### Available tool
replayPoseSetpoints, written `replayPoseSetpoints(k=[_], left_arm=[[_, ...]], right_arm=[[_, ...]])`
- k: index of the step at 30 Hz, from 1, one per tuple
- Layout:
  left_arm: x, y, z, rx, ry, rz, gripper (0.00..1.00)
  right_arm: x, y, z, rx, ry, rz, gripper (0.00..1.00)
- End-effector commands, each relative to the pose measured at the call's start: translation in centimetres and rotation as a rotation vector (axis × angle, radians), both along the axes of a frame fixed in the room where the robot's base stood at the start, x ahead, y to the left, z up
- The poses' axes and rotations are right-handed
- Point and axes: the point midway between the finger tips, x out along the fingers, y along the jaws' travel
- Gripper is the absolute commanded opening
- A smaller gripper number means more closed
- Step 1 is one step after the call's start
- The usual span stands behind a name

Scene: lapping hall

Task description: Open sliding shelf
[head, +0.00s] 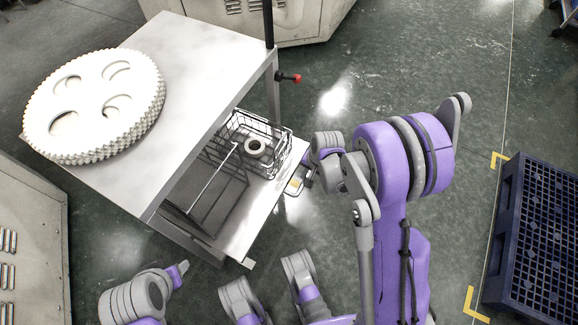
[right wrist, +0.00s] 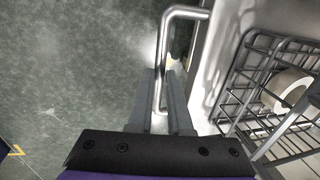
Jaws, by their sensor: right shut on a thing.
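The sliding shelf (head: 247,228) is a pale lower board under the grey-white table. Its right part sticks out from under the tabletop. A metal bar handle (right wrist: 184,12) is fixed to its front edge. My right gripper (head: 298,184) is at that edge in the head view. In the right wrist view my right gripper (right wrist: 161,82) is shut on the handle, with the bar between its two fingers.
A wire basket (head: 286,139) with a pale ring-shaped part (head: 257,147) stands on the shelf. A large toothed disc (head: 97,105) lies on the tabletop (head: 200,55). A dark blue pallet (head: 535,240) lies at the right. Cabinets stand at left and back. Green floor right of the shelf is clear.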

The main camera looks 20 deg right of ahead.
Motion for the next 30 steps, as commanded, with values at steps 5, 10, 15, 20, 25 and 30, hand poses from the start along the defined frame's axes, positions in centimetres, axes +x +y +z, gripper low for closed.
replayPoseSetpoints(k=[5, 10, 15, 20, 25, 30], left_arm=[[0.1, 0.0, -0.4, 0.0, 0.001, 0.0, 0.5], [0.1, 0.0, -0.6, 0.0, 0.001, 0.0, 0.5], [0.1, 0.0, -0.6, 0.0, 0.001, 0.0, 0.5], [0.1, 0.0, -0.6, 0.0, 0.001, 0.0, 0.5], [0.1, 0.0, -0.6, 0.0, 0.001, 0.0, 0.5], [0.1, 0.0, -0.6, 0.0, 0.001, 0.0, 0.5]], right_arm=[[-2.8, -2.2, -0.1, -0.001, 0.002, -0.004, 0.0], [-4.4, -3.4, 0.0, -0.001, 0.002, -0.002, 0.0], [-5.0, -4.0, 0.0, -0.001, 0.002, 0.0, 0.0], [-5.2, -4.1, 0.0, -0.001, 0.001, 0.001, 0.0], [-5.2, -4.1, 0.0, -0.001, 0.001, 0.001, 0.0], [-5.1, -4.1, 0.0, -0.001, 0.0, 0.0, 0.35]])
